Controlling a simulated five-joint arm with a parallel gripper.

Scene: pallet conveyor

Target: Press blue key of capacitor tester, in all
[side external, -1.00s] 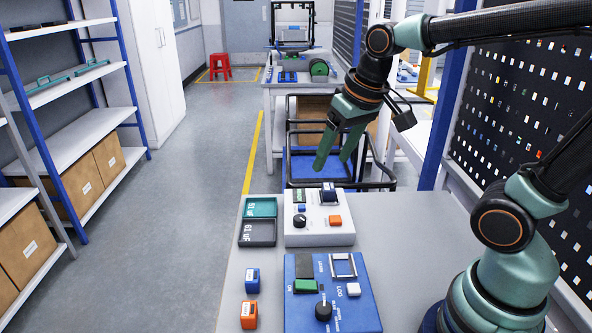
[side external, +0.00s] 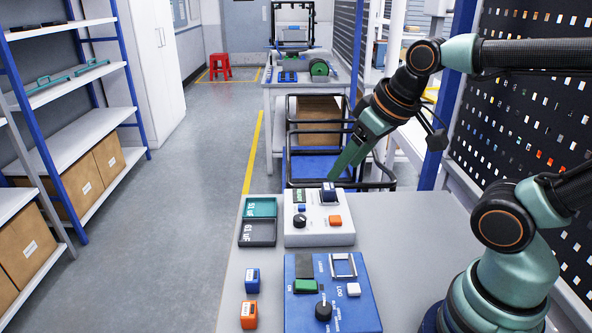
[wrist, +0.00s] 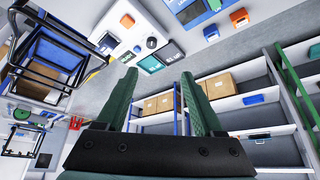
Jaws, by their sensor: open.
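The white tester box (side external: 319,233) stands on the table, with a black knob, an orange key (side external: 335,220) and a small display. Its small blue key (side external: 301,208) sits above the knob, and a blue part (side external: 328,193) is in the holder at its far edge. The tester also shows at the top of the wrist view (wrist: 113,36), with the blue key (wrist: 137,48) beside the knob. My gripper (side external: 337,172) is in the air near the tester's far edge, pointing down and left, apart from the keys. In the wrist view its fingers (wrist: 157,76) are spread and empty.
A blue device (side external: 302,322) with a knob and white button stands nearer. A teal tray (side external: 262,208) and a dark tray (side external: 258,233) lie left of the tester. A blue block (side external: 252,281) and an orange block (side external: 248,315) stand near the left edge.

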